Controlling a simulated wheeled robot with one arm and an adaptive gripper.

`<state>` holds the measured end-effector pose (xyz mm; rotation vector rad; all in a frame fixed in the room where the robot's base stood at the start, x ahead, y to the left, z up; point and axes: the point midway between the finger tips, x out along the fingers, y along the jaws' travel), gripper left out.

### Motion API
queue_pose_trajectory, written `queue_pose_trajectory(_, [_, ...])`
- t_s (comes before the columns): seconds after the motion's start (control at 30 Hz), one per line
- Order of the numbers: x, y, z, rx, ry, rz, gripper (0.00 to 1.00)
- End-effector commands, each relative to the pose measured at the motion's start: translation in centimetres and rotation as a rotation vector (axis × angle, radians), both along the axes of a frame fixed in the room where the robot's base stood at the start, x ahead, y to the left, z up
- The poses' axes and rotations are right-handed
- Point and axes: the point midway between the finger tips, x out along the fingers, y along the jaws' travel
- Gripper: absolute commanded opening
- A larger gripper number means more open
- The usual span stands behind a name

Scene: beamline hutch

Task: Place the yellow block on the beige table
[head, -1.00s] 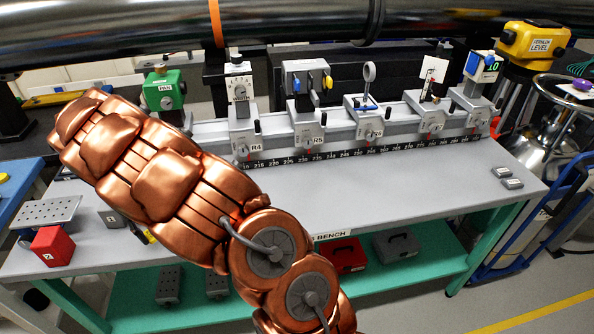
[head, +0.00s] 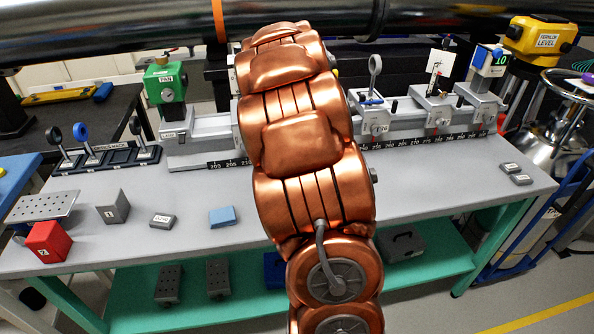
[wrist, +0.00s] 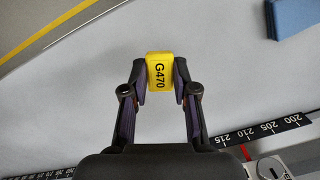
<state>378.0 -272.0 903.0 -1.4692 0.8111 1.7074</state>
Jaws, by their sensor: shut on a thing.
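The yellow block (wrist: 160,72), marked G470, is held between the fingertips of my gripper (wrist: 160,80) in the wrist view. My gripper is shut on it, one finger on each side. The block is over a light grey bench surface (wrist: 85,85); its height above it is hard to tell. In the head view my copper-coloured arm hides the gripper and the block. I see no table that is clearly beige; the long bench (head: 440,180) looks light grey.
A blue block (head: 224,217), a grey block (head: 112,207) and a red block (head: 48,242) stand on the bench's left part. A scaled rail with a green device (head: 165,84) and other mounts runs along the back. The bench's right front is mostly clear.

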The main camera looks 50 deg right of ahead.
Motion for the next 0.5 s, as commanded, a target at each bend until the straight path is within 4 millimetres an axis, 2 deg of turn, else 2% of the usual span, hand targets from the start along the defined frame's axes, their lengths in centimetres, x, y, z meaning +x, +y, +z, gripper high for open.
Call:
queue_pose_trajectory(0.07, [-0.7, -0.4, 0.0, 0.002, -0.001, -0.028, 0.06])
queue_pose_trajectory(0.17, [-0.5, -0.9, 0.0, 0.003, -0.001, -0.039, 0.06])
queue_pose_trajectory(0.5, [3.6, -3.5, -0.4, 0.001, -0.002, -0.037, 0.06])
